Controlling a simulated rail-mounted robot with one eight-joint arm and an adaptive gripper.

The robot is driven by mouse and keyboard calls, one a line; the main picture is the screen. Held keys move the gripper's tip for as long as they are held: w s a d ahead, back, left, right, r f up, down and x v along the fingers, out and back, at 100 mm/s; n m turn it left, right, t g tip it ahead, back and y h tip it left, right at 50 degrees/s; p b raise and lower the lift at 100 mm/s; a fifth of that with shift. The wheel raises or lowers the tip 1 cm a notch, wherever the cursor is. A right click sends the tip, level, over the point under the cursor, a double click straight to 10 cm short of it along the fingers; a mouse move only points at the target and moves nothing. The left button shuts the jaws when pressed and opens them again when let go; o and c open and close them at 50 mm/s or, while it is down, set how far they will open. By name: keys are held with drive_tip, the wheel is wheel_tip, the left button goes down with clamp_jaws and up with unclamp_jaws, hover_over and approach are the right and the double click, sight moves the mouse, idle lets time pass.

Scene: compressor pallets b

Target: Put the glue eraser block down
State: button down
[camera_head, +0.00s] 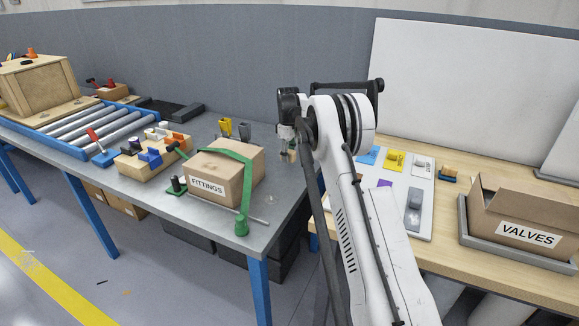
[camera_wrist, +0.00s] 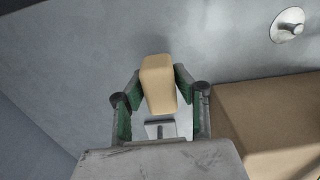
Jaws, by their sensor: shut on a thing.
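The glue eraser block (camera_wrist: 158,82) is a tan block with rounded edges. In the wrist view it sits between the green-padded fingers of my gripper (camera_wrist: 157,92), which is shut on it. The grey metal tabletop (camera_wrist: 215,45) lies behind the block. In the head view my gripper (camera_head: 291,152) hangs by the right end of the grey metal table (camera_head: 285,206), right of the FITTINGS box. The block is mostly hidden there by my arm. I cannot tell whether it touches the tabletop.
A round metal piece (camera_wrist: 287,24) lies on the tabletop. A wooden table holds the VALVES box (camera_head: 520,226).

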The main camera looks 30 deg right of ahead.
sight(288, 169)
drive_tip(key=shift+f, duration=2.05)
drive_tip(key=shift+f+b, duration=0.25)
drive_tip(key=shift+b, duration=0.05)
drive_tip(key=c, duration=1.4)
unclamp_jaws()
drive_tip(key=shift+o, duration=0.2)
